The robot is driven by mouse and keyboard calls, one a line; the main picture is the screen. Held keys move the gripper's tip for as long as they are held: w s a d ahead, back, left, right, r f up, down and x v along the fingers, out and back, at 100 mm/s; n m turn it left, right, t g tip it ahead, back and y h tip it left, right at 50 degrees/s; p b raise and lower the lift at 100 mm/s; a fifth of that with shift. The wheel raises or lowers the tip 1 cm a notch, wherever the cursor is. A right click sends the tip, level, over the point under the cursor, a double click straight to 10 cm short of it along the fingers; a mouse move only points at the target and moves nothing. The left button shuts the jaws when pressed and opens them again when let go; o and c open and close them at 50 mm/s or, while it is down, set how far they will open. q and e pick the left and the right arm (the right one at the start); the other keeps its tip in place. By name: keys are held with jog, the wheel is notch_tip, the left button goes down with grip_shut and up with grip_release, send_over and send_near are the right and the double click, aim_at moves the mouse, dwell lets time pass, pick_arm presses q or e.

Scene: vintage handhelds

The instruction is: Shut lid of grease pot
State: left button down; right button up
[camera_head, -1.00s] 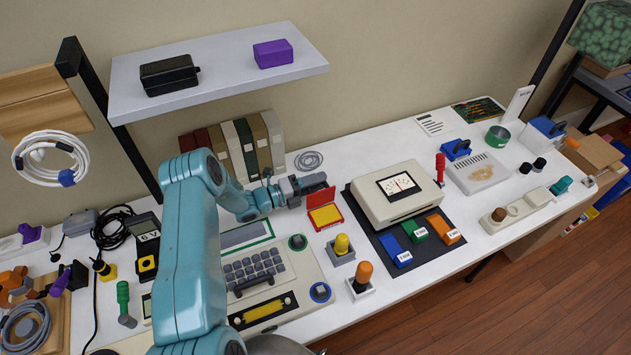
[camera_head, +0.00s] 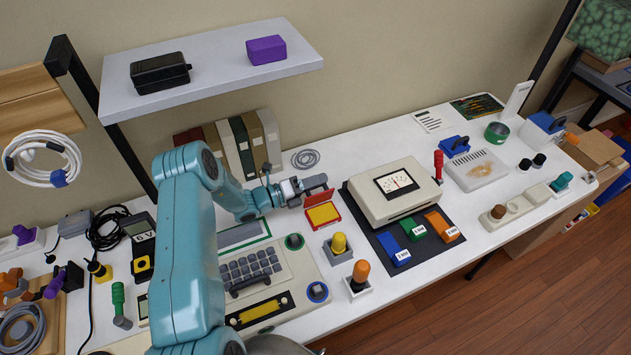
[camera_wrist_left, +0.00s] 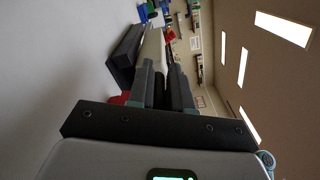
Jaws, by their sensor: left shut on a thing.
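The grease pot (camera_head: 323,215) is a small red box with yellow inside, on the bench left of the meter. Its red lid (camera_head: 317,198) stands open at the back edge. My left gripper (camera_head: 318,182) reaches in from the left and is shut at the lid's upper edge. The fingers hide part of the lid, and the grip itself is hard to see. In the left wrist view the gripper's fingers (camera_wrist_left: 162,88) lie close together, with a bit of the red lid (camera_wrist_left: 120,98) beside them. My right gripper is not in view.
A cream meter (camera_head: 396,190) stands right of the pot on a dark mat. A yellow-knobbed holder (camera_head: 339,244) and an orange-knobbed one (camera_head: 360,275) stand in front. A keyboard unit (camera_head: 255,270) lies to the left. Upright books (camera_head: 240,145) stand behind.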

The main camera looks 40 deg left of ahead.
pick_arm(q)
jog(key=m, duration=0.1)
jog(key=s+d+m+b, duration=0.1)
jog(key=m, duration=0.1)
jog(key=shift+s+d, duration=0.1)
jog(key=shift+d, duration=0.15)
jog(key=shift+s+d, duration=0.1)
jog(key=shift+d, duration=0.2)
jog(key=shift+r, duration=0.1)
jog(key=c, duration=1.1)
grip_release()
jog(key=shift+s, duration=0.1)
jog(key=shift+c, duration=0.2)
jog(key=shift+r, duration=0.1)
jog(key=b+v, duration=0.2)
jog(key=v, duration=1.4)
jog(key=shift+s+b, duration=0.25)
jog(key=shift+b, duration=0.05)
